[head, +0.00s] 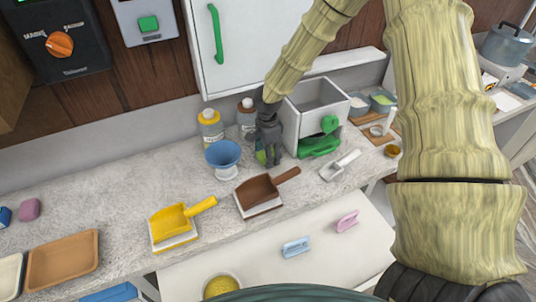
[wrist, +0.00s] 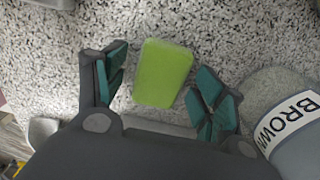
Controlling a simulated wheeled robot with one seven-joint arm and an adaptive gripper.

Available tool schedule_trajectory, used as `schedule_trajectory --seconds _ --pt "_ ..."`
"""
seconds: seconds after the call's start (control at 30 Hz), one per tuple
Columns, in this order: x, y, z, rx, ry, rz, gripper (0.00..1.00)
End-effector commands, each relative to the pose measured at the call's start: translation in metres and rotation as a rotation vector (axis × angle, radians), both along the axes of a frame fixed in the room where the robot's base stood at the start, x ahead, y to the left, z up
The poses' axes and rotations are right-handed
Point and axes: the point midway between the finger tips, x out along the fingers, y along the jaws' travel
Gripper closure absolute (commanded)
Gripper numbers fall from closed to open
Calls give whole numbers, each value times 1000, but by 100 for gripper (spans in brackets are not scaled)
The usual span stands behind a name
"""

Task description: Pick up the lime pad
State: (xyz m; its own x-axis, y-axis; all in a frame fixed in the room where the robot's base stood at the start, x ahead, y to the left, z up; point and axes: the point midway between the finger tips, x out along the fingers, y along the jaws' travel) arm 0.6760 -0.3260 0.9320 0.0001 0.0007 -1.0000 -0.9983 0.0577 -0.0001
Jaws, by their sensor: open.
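The lime pad (wrist: 163,74) is a bright yellow-green block with rounded corners. In the wrist view it lies on the speckled grey counter, between and just beyond the two fingertips of my gripper (wrist: 158,95). The fingers are open, one on each side of the pad, with a gap on both sides. In the head view my gripper (head: 268,150) points down over the counter, and only a sliver of the lime pad (head: 261,157) shows beside it; the rest is hidden behind the fingers.
A bottle labelled BROWN (wrist: 295,130) stands close on the right in the wrist view.

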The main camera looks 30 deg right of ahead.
Motion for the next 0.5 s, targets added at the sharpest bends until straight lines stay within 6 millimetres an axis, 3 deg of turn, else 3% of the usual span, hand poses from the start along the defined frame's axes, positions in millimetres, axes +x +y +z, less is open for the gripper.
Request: schedule_trajectory --seconds 0.27,0.5 --pt "0 0 -2 0 0 0 30" --pt "0 0 -2 0 0 0 72"
